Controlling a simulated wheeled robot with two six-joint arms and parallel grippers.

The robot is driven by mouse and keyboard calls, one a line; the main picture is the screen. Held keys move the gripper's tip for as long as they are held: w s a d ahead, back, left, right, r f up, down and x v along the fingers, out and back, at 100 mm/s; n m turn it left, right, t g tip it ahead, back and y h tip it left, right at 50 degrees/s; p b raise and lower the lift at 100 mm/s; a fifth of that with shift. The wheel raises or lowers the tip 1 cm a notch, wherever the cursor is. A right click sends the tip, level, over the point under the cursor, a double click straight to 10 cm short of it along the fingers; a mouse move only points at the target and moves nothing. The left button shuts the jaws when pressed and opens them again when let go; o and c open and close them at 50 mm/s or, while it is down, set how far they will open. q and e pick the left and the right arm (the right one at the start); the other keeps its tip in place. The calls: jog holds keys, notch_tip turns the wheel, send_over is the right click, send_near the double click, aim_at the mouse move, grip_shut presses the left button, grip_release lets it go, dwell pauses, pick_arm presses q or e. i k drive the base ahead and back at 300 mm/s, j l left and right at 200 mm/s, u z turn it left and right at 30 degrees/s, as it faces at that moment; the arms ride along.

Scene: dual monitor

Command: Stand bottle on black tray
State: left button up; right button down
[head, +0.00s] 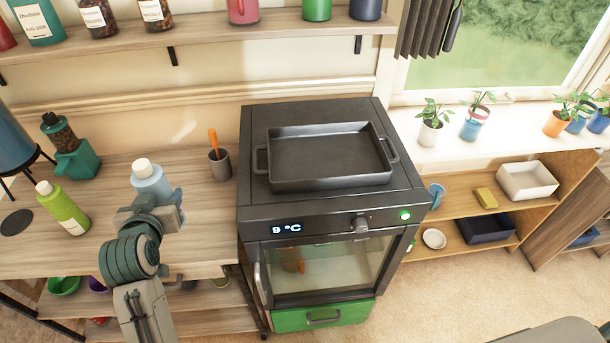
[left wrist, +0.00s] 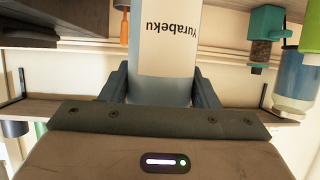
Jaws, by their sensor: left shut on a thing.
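A pale blue bottle with a white cap (head: 151,178) is upright between the fingers of my left gripper (head: 152,208), above or on the left counter; I cannot tell whether its base touches. The left wrist view, which is upside down, shows its label reading "Yurabeku" (left wrist: 165,45) with a finger on each side. Its base is out of that view. The black tray (head: 332,184), with a handle at each end, sits on top of the dark oven, to the right of my gripper and apart from it. The tray is empty. My right gripper is not in view.
A grey cup (head: 219,166) with an orange-handled tool stands between the bottle and the oven (head: 262,205). A green bottle (head: 62,207) and a teal grinder (head: 78,160) are to the left. A wall shelf (head: 200,38) holding several jars runs above the counter.

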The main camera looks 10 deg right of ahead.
aim_at(325, 159)
jog(key=k+l+z, duration=0.1)
jog(key=k+z, duration=0.15)
jog(key=z, duration=0.15)
jog(key=k+l+z, duration=0.15)
jog(key=z, duration=0.65)
jog(key=i+l, duration=0.1)
jog(key=i, duration=0.3)
